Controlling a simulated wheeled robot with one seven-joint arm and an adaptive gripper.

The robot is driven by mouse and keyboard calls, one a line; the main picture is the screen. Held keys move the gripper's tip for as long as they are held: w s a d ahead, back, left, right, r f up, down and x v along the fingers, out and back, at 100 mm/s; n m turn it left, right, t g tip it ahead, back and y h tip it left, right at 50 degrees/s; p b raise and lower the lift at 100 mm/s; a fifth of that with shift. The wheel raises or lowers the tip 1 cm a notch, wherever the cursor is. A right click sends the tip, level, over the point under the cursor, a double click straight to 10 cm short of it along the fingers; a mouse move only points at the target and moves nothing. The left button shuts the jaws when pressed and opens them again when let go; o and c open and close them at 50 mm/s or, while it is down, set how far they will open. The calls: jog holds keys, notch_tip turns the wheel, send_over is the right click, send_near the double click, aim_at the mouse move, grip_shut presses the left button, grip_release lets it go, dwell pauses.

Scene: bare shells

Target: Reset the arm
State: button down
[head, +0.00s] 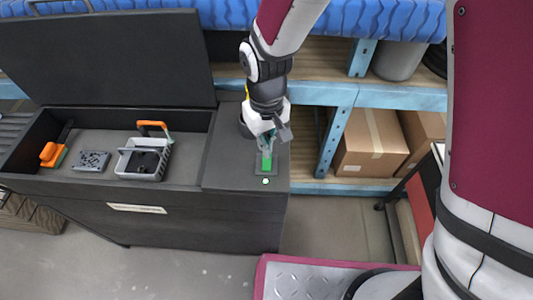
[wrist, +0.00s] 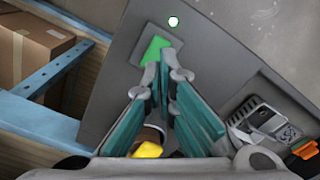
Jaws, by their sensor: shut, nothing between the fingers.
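My gripper (head: 268,146) reaches down over the right end of the black chest (head: 235,148), beside its open compartment. In the wrist view my gripper (wrist: 168,62) has its teal-padded fingers together at the tips with nothing between them. A green piece (head: 267,163) on a grey square plate lies just at the fingertips. The green piece also shows in the wrist view (wrist: 154,47), partly hidden by the fingers; I cannot tell whether they touch it. A small white dot (head: 265,181) shows just in front of the plate.
The chest's lid (head: 105,55) stands open. Inside are a grey basket (head: 144,160) with an orange handle, a grey block (head: 92,161) and an orange-handled tool (head: 50,153). Blue-framed shelving (head: 335,140) with cardboard boxes (head: 370,143) stands behind, at the right.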

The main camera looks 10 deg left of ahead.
jog(key=s+d+r+m+t+b, duration=0.2)
jog(key=d+r+m+t, duration=0.2)
jog(key=d+r, duration=1.5)
jog(key=s+d+r+m+t+b, duration=0.1)
jog(key=s+d+r+m, duration=0.1)
jog(key=s+d+r, duration=0.2)
jog(key=shift+s+d+r+m+t, duration=0.25)
jog(key=shift+s+m+t, duration=0.05)
jog(key=shift+s, duration=0.9)
